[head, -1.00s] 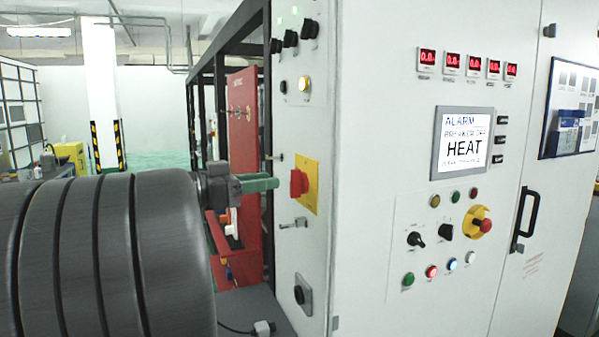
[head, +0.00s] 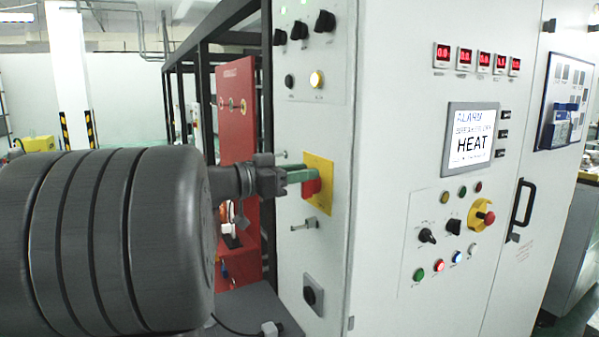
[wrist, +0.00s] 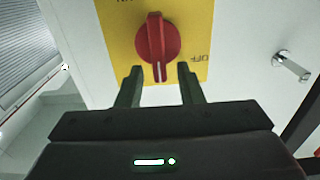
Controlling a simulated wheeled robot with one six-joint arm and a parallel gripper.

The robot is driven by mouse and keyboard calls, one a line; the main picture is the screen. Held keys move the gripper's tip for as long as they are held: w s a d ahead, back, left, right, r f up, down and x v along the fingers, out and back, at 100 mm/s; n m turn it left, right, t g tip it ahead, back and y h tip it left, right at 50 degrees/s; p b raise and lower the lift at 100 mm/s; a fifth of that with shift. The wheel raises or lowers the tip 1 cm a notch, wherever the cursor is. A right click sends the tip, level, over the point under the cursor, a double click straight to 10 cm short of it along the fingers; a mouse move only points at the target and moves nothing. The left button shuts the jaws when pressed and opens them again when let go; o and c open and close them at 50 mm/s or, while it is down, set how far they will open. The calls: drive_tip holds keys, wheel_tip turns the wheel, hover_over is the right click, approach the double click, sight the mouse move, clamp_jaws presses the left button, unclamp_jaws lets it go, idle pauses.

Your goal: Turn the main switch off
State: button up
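The main switch is a red rotary knob (head: 312,188) on a yellow plate (head: 325,168) on the cabinet's narrow side face. In the wrist view the knob (wrist: 150,38) has its grip bar upright, its white mark pointing down towards my gripper. An upside-down OFF label sits on the yellow plate (wrist: 197,20), right of the bar's lower end. My gripper (wrist: 161,72) is open, its green fingers either side of the bar's lower end, with gaps on both sides. In the head view my gripper (head: 308,172) is at the knob and partly hides it.
The cabinet front carries a yellow-ringed red emergency button (head: 483,215) and a screen (head: 470,137) reading ALARM and HEAT. A red panel (head: 236,120) stands behind my arm.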

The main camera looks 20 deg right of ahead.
clamp_jaws()
drive_tip(key=shift+f, duration=0.1)
